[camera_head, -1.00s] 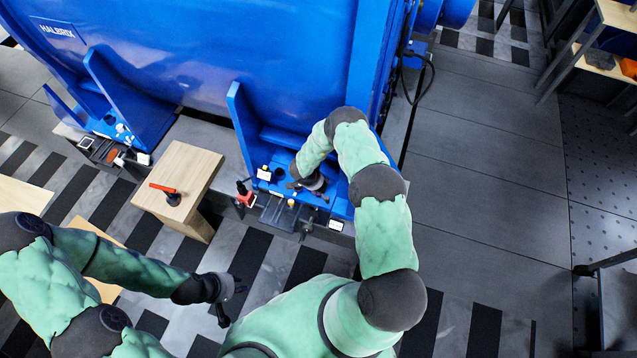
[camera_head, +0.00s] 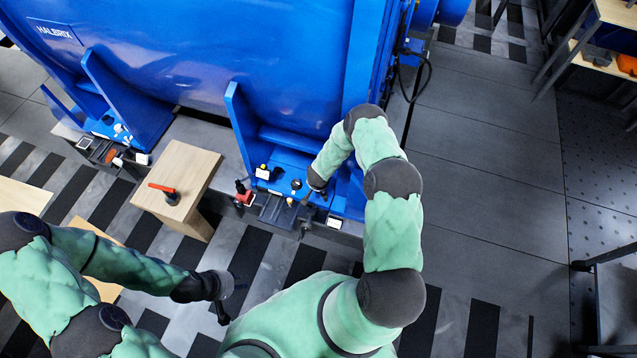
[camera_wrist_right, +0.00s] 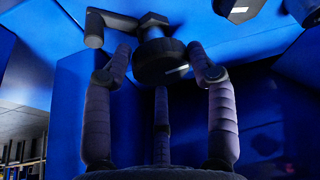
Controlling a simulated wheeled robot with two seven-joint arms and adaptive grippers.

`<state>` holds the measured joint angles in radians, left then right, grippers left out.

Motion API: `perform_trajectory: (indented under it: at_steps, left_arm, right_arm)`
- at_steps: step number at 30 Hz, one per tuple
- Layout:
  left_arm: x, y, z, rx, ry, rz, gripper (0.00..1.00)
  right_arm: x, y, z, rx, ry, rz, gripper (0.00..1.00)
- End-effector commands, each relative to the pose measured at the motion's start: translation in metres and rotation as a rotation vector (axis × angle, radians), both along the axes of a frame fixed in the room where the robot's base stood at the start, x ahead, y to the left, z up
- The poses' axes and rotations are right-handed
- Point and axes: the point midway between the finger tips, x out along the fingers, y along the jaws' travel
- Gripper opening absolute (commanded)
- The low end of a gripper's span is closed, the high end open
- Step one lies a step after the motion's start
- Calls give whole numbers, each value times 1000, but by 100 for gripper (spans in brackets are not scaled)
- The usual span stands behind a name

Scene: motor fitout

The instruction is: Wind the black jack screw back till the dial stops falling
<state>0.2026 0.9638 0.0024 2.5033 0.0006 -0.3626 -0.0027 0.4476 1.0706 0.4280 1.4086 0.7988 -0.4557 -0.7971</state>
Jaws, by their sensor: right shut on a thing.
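My right gripper (camera_head: 318,182) is at the foot of the blue motor (camera_head: 230,60), in the head view. In the right wrist view, its fingers (camera_wrist_right: 160,65) close around a round black knob, which I take for the black jack screw (camera_wrist_right: 160,62). A black crank-shaped piece (camera_wrist_right: 95,28) shows beside the knob's top. In the head view the gripper and arm hide the held screw. My left gripper (camera_head: 228,300) is open and empty above the striped floor. I cannot make out a dial reading.
A wooden block (camera_head: 190,165) with a red-handled tool (camera_head: 165,189) stands left of the foot. Grey floor (camera_head: 490,170) on the right is clear.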

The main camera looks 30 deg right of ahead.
Motion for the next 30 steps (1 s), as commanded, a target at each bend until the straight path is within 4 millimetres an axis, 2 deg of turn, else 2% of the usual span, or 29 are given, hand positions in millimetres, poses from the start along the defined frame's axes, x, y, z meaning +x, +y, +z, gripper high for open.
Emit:
perform_trajectory:
  at_steps: [1,19,20,21,22,30]
  left_arm:
    - [0,0,0,0,0,0,25]
    - [0,0,0,0,0,0,25]
    - [0,0,0,0,0,0,25]
    - [0,0,0,0,0,0,25]
    - [0,0,0,0,0,0,25]
    - [0,0,0,0,0,0,25]
  right_arm:
    - [12,-8,8,-16,-23,10,25]
    - [13,-6,9,-13,-24,55,25]
    - [13,-5,9,-13,-24,55,60]
    - [13,-5,9,-13,-24,55,71]
    - [13,-5,9,-12,-24,54,77]
    - [8,-3,5,-6,-14,54,77]
